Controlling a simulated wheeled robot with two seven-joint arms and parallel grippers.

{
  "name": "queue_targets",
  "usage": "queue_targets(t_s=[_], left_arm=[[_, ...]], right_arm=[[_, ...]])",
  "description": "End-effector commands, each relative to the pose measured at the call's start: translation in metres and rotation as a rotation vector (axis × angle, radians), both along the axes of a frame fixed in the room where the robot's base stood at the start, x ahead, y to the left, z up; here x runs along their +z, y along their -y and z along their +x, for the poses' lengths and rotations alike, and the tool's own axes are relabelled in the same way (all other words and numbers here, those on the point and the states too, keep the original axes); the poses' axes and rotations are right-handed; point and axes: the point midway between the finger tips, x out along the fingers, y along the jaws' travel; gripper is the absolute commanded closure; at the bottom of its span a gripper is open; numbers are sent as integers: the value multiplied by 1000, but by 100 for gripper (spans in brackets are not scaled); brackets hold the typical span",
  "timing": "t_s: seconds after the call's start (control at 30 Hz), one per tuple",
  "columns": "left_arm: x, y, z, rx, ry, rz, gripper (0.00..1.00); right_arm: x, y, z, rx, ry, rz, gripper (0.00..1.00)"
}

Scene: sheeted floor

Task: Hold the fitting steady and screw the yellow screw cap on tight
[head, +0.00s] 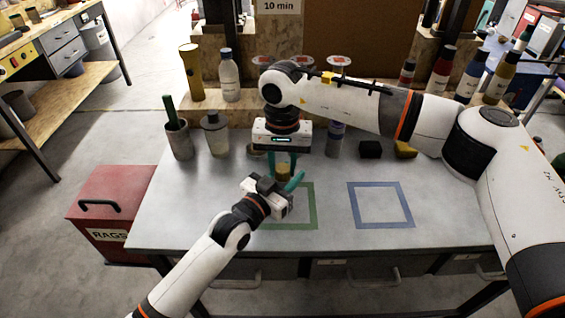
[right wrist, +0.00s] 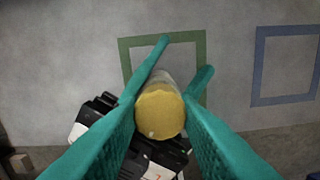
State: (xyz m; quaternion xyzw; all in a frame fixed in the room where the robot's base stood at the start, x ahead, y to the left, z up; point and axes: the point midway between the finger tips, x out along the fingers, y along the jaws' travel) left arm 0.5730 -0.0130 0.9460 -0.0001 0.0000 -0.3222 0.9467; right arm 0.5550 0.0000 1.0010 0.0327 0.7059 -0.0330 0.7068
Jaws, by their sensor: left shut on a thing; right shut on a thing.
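The yellow screw cap (right wrist: 160,112) is seen from above in the right wrist view, on top of the pale fitting (right wrist: 154,77). In the head view the cap (head: 284,171) is small between the two grippers. My right gripper (head: 284,163) comes down from above, its teal fingers shut on the cap's sides. My left gripper (head: 294,184) reaches in low from the front left and is shut around the fitting.
The grippers are over the green square outline (head: 313,205) on the grey table. The blue square outline (head: 381,227) to the right is empty. Bottles, a cup (head: 178,140) and a black block (head: 370,149) stand along the back. The table's front is clear.

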Motion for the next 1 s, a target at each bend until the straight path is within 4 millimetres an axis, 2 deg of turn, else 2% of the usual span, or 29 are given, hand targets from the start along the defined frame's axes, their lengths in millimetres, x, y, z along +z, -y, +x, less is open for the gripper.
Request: queue_targets(t_s=[0.7, 0.83, 1.0], left_arm=[[0, 0, 0, 0, -1, 1, 92], [0, 0, 0, 0, -1, 1, 92], [0, 0, 0, 0, -1, 1, 92]], right_arm=[[0, 0, 0, -1141, 5, 0, 96], [0, 0, 0, -1227, 5, 0, 96], [0, 0, 0, -1235, 5, 0, 96]])
